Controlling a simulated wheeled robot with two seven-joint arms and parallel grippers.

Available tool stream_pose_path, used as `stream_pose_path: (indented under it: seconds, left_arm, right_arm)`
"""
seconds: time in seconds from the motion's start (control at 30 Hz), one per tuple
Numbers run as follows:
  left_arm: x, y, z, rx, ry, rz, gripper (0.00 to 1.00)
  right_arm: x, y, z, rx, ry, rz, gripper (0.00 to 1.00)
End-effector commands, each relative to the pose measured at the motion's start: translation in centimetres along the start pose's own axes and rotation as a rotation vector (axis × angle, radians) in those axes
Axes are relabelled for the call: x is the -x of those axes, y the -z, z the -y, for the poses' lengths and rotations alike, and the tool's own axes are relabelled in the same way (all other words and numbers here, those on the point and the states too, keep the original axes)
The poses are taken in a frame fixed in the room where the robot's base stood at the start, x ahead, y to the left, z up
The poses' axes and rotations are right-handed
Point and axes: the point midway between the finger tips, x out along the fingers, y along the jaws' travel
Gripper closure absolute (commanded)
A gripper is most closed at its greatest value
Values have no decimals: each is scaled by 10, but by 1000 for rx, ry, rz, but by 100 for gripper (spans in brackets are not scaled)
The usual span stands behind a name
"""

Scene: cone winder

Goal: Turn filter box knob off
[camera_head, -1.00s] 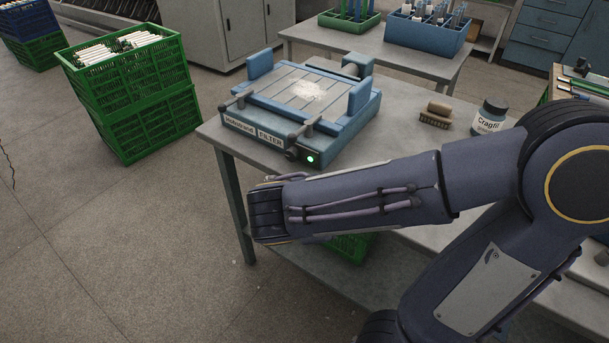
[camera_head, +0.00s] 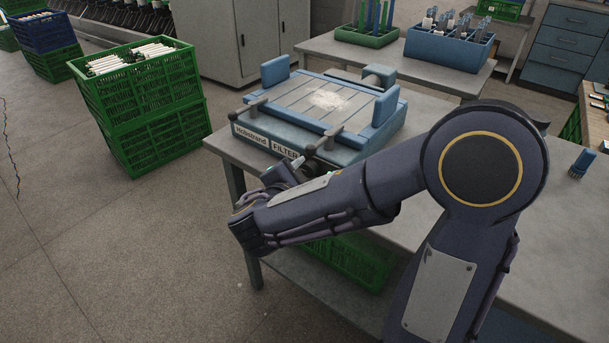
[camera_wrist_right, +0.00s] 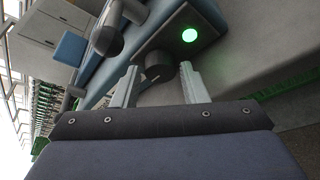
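The blue filter box (camera_head: 268,141), labelled "Hokstrand FILTER", sits on the table's near left corner. In the right wrist view its dark knob (camera_wrist_right: 157,66) is on a dark panel beside a lit green lamp (camera_wrist_right: 189,35). My right gripper (camera_head: 298,166) is at the box's front right corner and hides the knob and lamp in the head view. In the right wrist view its pale fingers (camera_wrist_right: 160,84) stand apart, one on each side of the knob, with what look like small gaps. I cannot tell whether they touch it. My left gripper is out of view.
A clamp handle with a dark ball end (camera_wrist_right: 108,40) juts out close to the knob. The grey table (camera_head: 440,190) extends right, partly behind my arm. Green crates (camera_head: 150,110) stand on the floor at left, and another crate (camera_head: 355,262) sits under the table.

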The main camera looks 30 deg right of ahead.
Motion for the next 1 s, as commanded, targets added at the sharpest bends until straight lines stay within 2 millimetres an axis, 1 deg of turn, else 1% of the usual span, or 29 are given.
stream_pose_path:
  seconds: [0.17,0.2,0.43,0.57,0.73,0.87,1.0]
  left_arm:
    - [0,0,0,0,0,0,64]
    - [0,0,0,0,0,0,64]
    - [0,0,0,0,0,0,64]
    - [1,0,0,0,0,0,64]
    - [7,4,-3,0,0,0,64]
    - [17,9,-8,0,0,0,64]
    - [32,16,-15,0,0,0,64]
  right_arm:
    - [0,0,0,0,0,0,60]
    - [0,0,0,0,1,0,62]
    - [0,0,0,-1,1,0,92]
    - [0,0,0,3,2,0,92]
    - [1,-2,-2,32,16,0,92]
    - [1,-3,-4,88,39,0,92]
    - [2,-4,-6,180,78,-1,92]
